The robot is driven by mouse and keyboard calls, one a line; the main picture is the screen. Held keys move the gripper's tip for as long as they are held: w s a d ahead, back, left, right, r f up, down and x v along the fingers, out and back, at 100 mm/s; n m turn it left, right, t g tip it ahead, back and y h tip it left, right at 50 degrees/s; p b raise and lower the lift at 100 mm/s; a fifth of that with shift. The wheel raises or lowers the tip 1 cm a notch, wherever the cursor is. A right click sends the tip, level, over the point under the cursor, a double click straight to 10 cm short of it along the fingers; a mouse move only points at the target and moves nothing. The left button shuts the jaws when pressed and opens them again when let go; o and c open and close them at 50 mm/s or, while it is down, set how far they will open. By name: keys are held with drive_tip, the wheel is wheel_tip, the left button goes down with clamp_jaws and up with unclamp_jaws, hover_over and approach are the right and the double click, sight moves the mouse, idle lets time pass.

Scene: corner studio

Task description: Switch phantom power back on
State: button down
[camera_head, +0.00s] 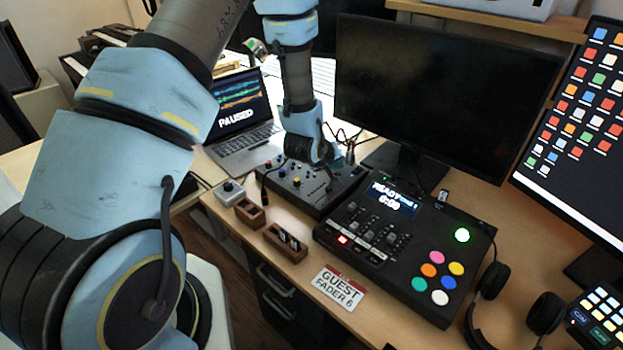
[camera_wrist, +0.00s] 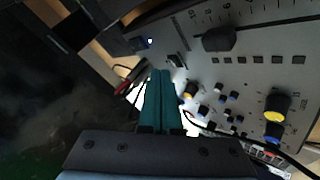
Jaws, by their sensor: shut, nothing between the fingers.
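The dark mixer or audio interface (camera_head: 332,199) with several knobs lies on the desk below my wrist in the head view. Its grey panel (camera_wrist: 215,75) fills much of the wrist view, with yellow and blue knobs, a large black knob or cap (camera_wrist: 219,38), a small dark switch-like part (camera_wrist: 177,61) and a small lit spot (camera_wrist: 150,41). I cannot read a phantom power label. My gripper (camera_wrist: 160,72) is shut and empty, its teal fingers pointing at the panel edge near the dark part. I cannot tell whether they touch. In the head view the wrist mostly hides the fingers.
A laptop (camera_head: 240,115) reading PAUSED stands behind left. A black monitor (camera_head: 445,85) rises behind the mixer. A control console (camera_head: 400,250) with coloured buttons sits right, headphones (camera_head: 545,312) beyond. Small wooden boxes (camera_head: 286,243) and a GUEST FADER 6 card (camera_head: 339,288) lie in front.

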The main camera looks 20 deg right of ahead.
drive_tip(key=shift+f, duration=0.1)
drive_tip(key=shift+f+b, duration=0.35)
drive_tip(key=shift+b, duration=0.1)
drive_tip(key=shift+f, duration=0.15)
idle(0.6)
drive_tip(key=shift+r, duration=0.65)
drive_tip(key=shift+r, duration=0.1)
wheel_tip(320, 180, up, 6)
drive_tip(key=p, duration=0.3)
drive_tip(key=shift+p, duration=0.35)
